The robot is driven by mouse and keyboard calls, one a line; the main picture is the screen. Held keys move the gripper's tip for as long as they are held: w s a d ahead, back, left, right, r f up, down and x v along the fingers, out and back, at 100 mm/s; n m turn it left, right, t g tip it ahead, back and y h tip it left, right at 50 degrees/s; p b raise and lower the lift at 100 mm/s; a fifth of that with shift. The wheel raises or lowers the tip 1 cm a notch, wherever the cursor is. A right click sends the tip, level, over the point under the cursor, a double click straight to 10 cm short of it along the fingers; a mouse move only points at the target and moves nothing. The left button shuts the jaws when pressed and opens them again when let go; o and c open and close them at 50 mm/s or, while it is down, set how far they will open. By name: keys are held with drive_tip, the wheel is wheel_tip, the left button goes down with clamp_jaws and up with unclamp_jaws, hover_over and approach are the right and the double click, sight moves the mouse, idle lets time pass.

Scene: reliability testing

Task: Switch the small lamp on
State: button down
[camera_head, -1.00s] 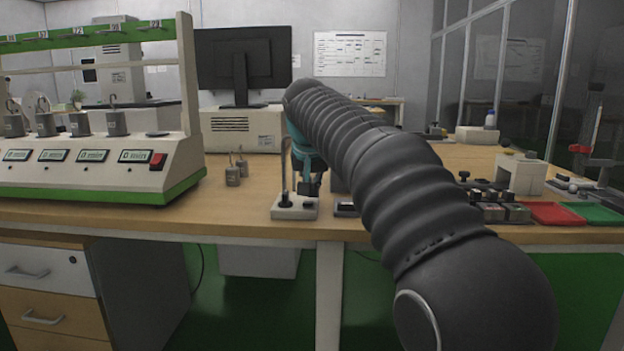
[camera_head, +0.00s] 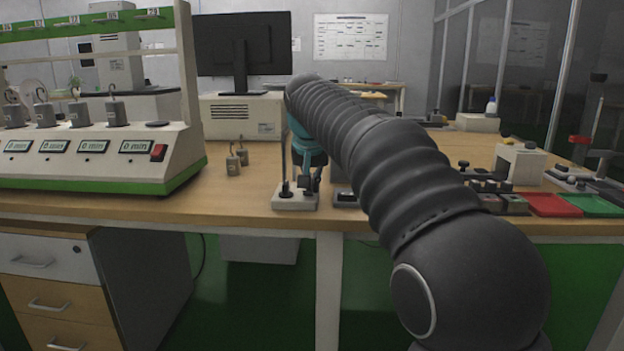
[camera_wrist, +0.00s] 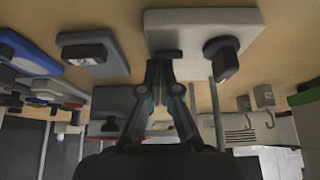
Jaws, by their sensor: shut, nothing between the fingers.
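The small lamp has a white base (camera_head: 296,201) near the table's front edge, with a thin dark post (camera_head: 284,165) rising from its left side. In the wrist view the lamp base (camera_wrist: 195,19) is at the top, with the post's black socket (camera_wrist: 220,58) and a black switch (camera_wrist: 166,55). My gripper (camera_wrist: 164,62) is shut and empty, its tips right at the switch; I cannot tell whether they press it. In the head view my gripper (camera_head: 307,186) is just above the base's right part. The lamp's head is not clearly visible, and I see no glow.
A dark-topped box (camera_head: 346,198) stands close to the right of the lamp. Two small metal weights (camera_head: 234,163) stand behind left. A white-and-green instrument (camera_head: 95,150) fills the left. Red (camera_head: 553,205) and green (camera_head: 598,206) trays lie right.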

drive_tip(key=shift+s+r, duration=0.15)
drive_tip(key=shift+s, duration=0.6)
drive_tip(key=shift+r, duration=0.1)
drive_tip(key=r+p, duration=0.3)
drive_tip(key=w+r+p, duration=0.1)
drive_tip(key=r+p, duration=0.1)
drive_tip(key=s+p+v, duration=0.1)
drive_tip(key=v, duration=0.8)
drive_tip(key=shift+f, duration=0.2)
drive_tip(key=shift+s, duration=0.1)
